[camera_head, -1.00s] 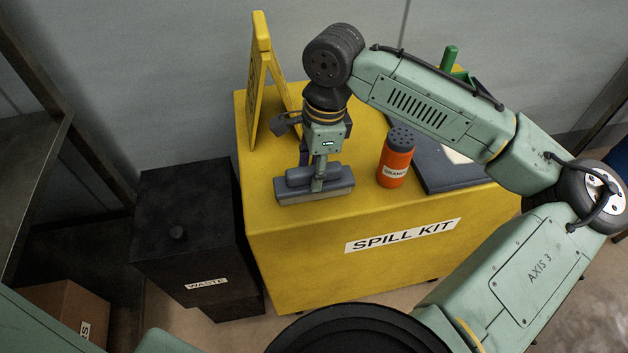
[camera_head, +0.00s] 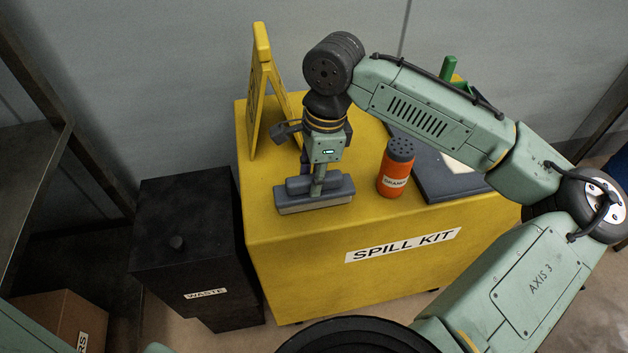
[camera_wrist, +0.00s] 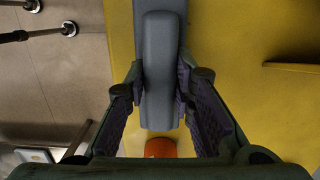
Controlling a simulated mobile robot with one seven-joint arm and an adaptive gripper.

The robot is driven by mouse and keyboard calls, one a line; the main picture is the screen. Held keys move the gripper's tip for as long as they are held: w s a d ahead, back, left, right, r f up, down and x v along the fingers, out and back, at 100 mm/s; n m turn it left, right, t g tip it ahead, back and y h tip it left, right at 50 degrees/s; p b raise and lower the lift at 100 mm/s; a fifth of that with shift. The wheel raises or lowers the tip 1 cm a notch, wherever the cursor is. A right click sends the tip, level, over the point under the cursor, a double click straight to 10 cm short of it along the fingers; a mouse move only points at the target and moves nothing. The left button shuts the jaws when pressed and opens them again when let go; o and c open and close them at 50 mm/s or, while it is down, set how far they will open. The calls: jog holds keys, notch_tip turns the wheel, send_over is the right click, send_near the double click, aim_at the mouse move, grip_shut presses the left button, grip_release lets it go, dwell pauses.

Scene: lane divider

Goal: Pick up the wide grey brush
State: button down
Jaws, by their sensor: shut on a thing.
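The wide grey brush (camera_head: 330,200) is at the front left of the yellow spill kit top, its long block level and a raised handle along it. My gripper (camera_head: 317,184) points down over it and is shut on the handle. In the wrist view the brush (camera_wrist: 160,65) runs lengthwise between the two fingers of my gripper (camera_wrist: 162,88), which press on both sides of the handle. I cannot tell whether the brush's underside touches the top.
An orange shaker (camera_head: 394,170) stands just right of the brush, with a dark tray (camera_head: 440,180) beyond it. A yellow folding sign (camera_head: 258,90) stands behind left. A black waste bin (camera_head: 190,240) is left of the yellow spill kit box (camera_head: 300,260).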

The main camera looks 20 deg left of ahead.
jog(key=shift+r, duration=0.4)
notch_tip(320, 180, up, 2)
jog(key=shift+r+b, duration=0.1)
jog(key=shift+b, duration=0.2)
jog(key=s+d+r+b, duration=0.1)
jog(key=s+d, duration=0.2)
jog(key=s, duration=0.4)
jog(key=s+d+b, duration=0.1)
jog(key=s+d, duration=0.2)
jog(key=s, duration=0.5)
jog(key=shift+r, duration=0.35)
jog(key=c, duration=1.9)
grip_release()
jog(key=c, duration=2.9)
grip_release()
jog(key=c, duration=2.4)
grip_release()
